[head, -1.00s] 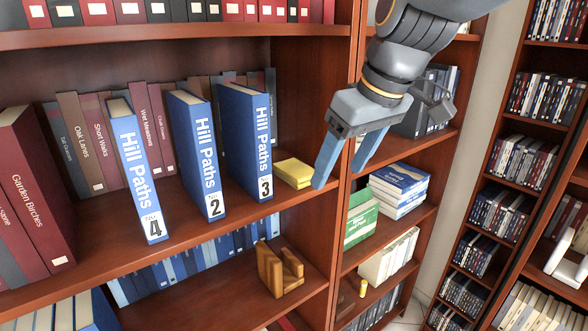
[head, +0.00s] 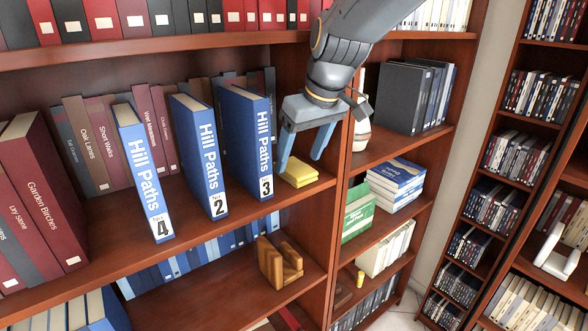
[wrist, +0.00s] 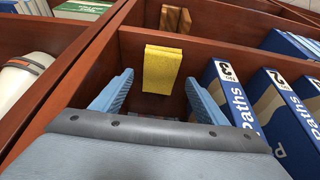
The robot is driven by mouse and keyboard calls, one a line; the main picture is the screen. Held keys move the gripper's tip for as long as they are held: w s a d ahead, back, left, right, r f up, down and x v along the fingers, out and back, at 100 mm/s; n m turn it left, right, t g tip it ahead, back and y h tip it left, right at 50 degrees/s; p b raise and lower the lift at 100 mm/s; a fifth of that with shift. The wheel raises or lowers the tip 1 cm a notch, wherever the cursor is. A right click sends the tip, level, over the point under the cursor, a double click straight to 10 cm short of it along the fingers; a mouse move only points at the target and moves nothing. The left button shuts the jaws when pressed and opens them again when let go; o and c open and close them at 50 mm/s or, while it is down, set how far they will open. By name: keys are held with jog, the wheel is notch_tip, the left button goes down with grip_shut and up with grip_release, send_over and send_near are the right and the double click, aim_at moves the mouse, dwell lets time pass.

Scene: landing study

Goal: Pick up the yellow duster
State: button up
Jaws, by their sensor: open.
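The yellow duster (head: 299,173) lies folded on the middle shelf, just right of the blue Hill Paths 3 book (head: 247,140) and left of the upright divider. It also shows in the wrist view (wrist: 162,69), ahead of the fingertips and centred between them. My gripper (head: 302,164) is open, with blue fingers pointing down at the duster's level. In the wrist view the open gripper (wrist: 160,78) has nothing between its fingers. The left finger overlaps the duster's left edge in the head view; I cannot tell whether it touches.
Blue Hill Paths 2 (head: 201,154) and 4 (head: 144,172) books stand further left. The wooden divider (head: 338,188) is close on the right. A wooden holder (head: 279,263) sits on the shelf below. A white vase-like object (wrist: 24,78) stands beyond the divider.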

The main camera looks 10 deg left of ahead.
aim_at(296, 167)
jog(key=shift+x, duration=1.55)
jog(key=c, duration=1.1)
jog(key=shift+c, duration=0.2)
jog(key=shift+r+p, duration=0.15)
jog(key=shift+p, duration=0.2)
